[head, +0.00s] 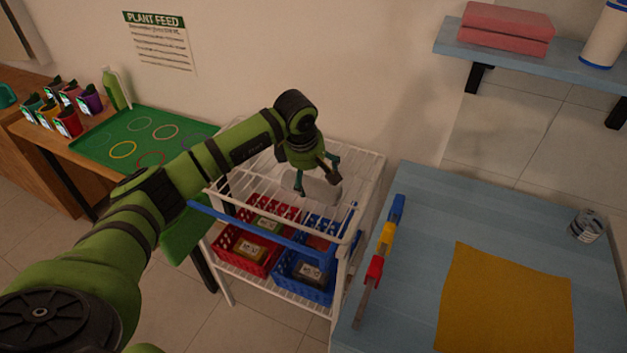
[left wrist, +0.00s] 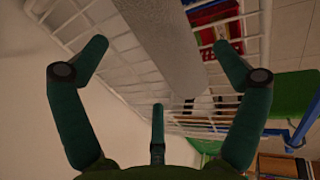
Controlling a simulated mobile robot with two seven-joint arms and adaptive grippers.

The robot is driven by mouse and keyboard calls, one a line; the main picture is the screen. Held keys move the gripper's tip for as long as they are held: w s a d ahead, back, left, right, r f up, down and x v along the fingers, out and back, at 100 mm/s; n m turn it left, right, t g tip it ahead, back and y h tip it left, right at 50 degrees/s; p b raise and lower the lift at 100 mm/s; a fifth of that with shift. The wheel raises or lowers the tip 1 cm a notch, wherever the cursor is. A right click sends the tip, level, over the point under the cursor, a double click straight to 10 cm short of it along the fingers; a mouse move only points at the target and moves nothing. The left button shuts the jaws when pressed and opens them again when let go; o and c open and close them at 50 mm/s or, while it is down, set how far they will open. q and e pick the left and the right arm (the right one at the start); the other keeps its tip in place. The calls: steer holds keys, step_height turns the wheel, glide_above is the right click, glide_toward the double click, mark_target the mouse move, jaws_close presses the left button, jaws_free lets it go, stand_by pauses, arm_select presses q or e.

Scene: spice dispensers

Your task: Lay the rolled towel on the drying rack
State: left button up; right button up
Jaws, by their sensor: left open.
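The rolled towel is a pale grey-white cylinder (left wrist: 165,42) in the left wrist view. It lies along the wire bars of the white drying rack (head: 362,165), which also shows in the left wrist view (left wrist: 110,45). In the head view the towel is a pale shape (head: 320,192) on the rack's top, partly hidden by my gripper. My left gripper (head: 317,185) is over the rack top with its fingers spread. In the left wrist view its fingers (left wrist: 160,65) stand apart, with the towel beyond them and not clamped. My right gripper is out of view.
Red baskets (head: 245,250) and blue baskets (head: 305,275) fill the rack's lower shelf. A blue table (head: 500,215) with a mustard cloth (head: 505,300) and a can (head: 585,226) stands right. A green tray (head: 110,150) is left. A wall shelf (head: 575,72) holds folded pink towels (head: 507,28).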

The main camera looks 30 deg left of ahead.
arm_select(q)
steer(key=b+v, duration=0.1)
steer(key=v, duration=0.7)
steer(key=shift+r, duration=0.2)
